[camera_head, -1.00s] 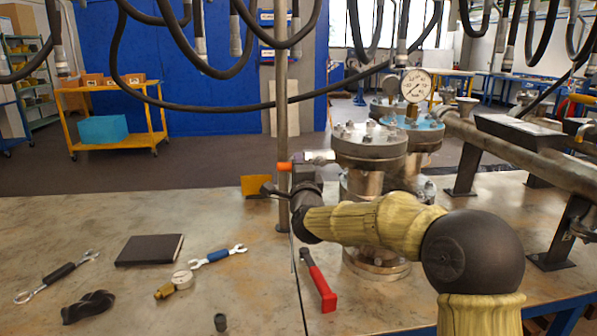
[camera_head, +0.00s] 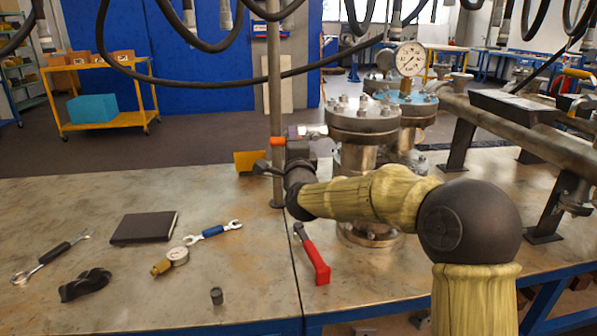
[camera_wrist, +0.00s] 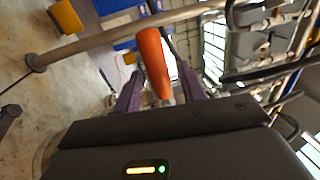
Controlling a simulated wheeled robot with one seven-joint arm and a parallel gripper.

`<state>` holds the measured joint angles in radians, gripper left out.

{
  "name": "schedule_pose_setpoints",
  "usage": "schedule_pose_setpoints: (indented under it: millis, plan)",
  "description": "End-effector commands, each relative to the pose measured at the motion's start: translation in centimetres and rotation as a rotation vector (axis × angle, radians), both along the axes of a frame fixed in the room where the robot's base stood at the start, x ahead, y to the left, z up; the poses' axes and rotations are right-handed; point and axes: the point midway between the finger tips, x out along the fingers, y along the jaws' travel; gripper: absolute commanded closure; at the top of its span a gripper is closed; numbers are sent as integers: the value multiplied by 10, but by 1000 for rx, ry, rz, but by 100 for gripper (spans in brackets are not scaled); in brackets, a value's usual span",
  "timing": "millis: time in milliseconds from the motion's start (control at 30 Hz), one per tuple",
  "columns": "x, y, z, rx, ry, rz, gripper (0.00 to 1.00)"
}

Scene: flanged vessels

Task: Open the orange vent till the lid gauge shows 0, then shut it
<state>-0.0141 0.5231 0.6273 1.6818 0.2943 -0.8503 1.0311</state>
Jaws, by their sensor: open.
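The orange vent handle (camera_wrist: 154,62) stands between the two fingers of my gripper (camera_wrist: 160,90) in the wrist view. The fingers are open, with one on each side of it; whether either touches it I cannot tell. In the head view the orange part (camera_head: 278,141) shows just left of the front vessel, with my gripper (camera_head: 287,155) beside it. The front vessel (camera_head: 364,120) has a bolted steel lid. The round white gauge (camera_head: 410,59) stands upright above the blue-topped vessel (camera_head: 408,98) behind; its reading is too small to tell.
A vertical pole (camera_head: 275,100) rises close to my gripper, with a yellow plate (camera_head: 249,161) beside it. Hoses hang overhead.

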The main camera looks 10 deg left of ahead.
Motion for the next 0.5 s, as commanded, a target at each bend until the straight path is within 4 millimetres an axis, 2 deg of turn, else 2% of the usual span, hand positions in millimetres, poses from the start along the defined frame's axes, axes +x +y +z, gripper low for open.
schedule_pose_setpoints:
  millis: [500]
  plan:
    - [-72,-21,-15,-2,-1,0,60]
